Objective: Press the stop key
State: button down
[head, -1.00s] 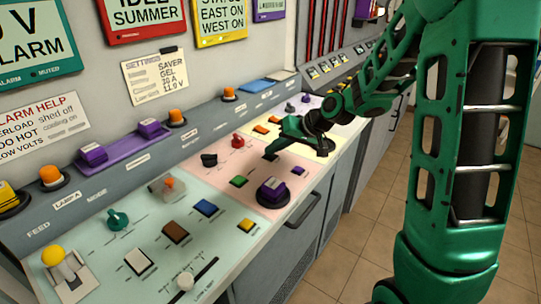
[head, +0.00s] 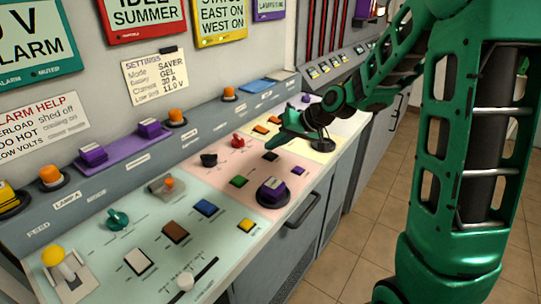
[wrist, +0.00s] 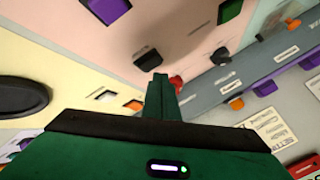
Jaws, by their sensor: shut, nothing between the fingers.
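No label naming a stop key is legible, so I cannot tell which key it is. In the wrist view, the black key (wrist: 147,58) shows just beyond my fingertips, the green key (wrist: 230,10) at top right and the small purple key (wrist: 107,9) at top left. My gripper (head: 283,140) is shut and empty, over the panel near the pink-yellow border. It also shows in the wrist view (wrist: 159,76).
A red knob (head: 238,141) and a black knob (head: 208,160) stand near the gripper. Orange keys (head: 260,129) lie on the yellow section. The pale green section carries a brown key (head: 175,231), a blue key (head: 207,207) and a slider (head: 185,281). A handle (head: 303,211) juts from the front.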

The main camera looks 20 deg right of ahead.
aim_at(274, 156)
jog(key=shift+r, duration=2.5)
jog(key=s+d+h, duration=0.1)
jog(key=s+d, duration=0.1)
jog(key=s, duration=0.1)
jog(key=s+d+f+m+g+h, duration=0.1)
jog(key=s+d, duration=0.2)
jog(key=s, duration=0.1)
jog(key=s+d+h, duration=0.1)
jog(key=s+d, duration=0.2)
jog(key=shift+s+d+f+g, duration=0.15)
jog(key=shift+s+g, duration=0.1)
jog(key=shift+g, duration=0.15)
jog(key=s+d+f+m+g+h, duration=0.1)
jog(key=s+d, duration=0.3)
jog(key=s, duration=1)
jog(key=s+d+f+m+g+h, duration=0.1)
jog(key=s+d+m+g+h, duration=0.1)
jog(key=s, duration=1.1)
jog(key=d+m+g, duration=0.1)
jog(key=d+g, duration=0.1)
jog(key=shift+s+d+m, duration=0.35)
jog(key=shift+m, duration=0.05)
